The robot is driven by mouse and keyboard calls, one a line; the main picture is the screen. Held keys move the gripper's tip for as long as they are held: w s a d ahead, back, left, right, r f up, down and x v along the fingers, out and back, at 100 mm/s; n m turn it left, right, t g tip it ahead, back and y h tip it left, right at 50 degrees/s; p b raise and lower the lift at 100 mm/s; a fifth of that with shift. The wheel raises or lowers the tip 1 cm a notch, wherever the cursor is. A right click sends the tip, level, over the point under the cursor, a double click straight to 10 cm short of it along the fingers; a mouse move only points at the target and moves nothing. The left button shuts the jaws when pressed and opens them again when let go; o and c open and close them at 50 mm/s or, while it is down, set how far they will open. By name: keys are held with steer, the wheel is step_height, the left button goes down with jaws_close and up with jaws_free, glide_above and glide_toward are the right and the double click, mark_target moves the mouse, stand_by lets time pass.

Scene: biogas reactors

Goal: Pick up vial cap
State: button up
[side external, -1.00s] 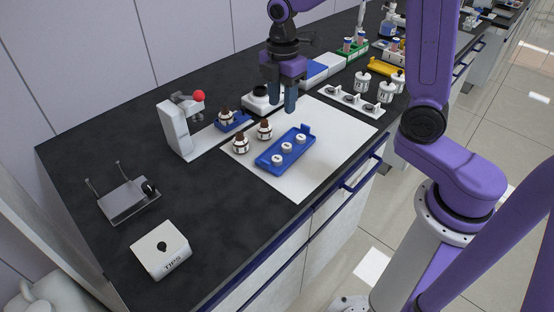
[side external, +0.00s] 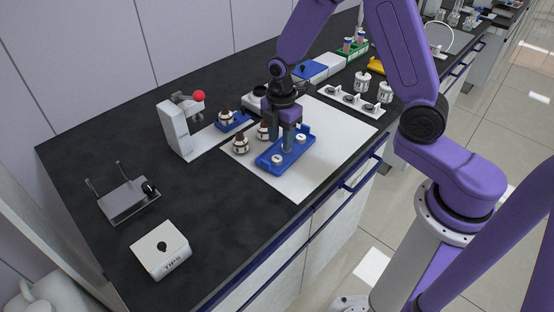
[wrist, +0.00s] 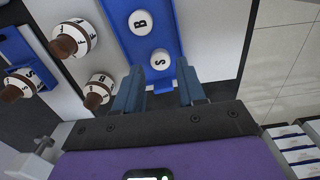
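White round vial caps sit in a blue tray (side external: 268,168) on a white mat. In the side view one cap (side external: 277,159) is at the near end and another (side external: 300,138) at the far end; my gripper hides the middle. The wrist view shows a cap marked B (wrist: 140,22) and one marked S (wrist: 160,60) in the tray. My gripper (side external: 288,146) points down over the tray. In the wrist view my gripper (wrist: 160,78) is open, its fingertips on either side of cap S; I cannot tell the height gap.
Brown-topped vials (side external: 241,146) stand left of the tray, one in a small blue holder (side external: 238,121). A white press with a red knob (side external: 198,96) stands further left. A white rack (side external: 352,100) is behind right. The mat in front and right of the tray is clear.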

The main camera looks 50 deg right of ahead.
mark_target(280, 155)
steer(key=shift+w+f, duration=0.1)
steer(key=shift+f, duration=2.55)
steer(key=c, duration=0.7)
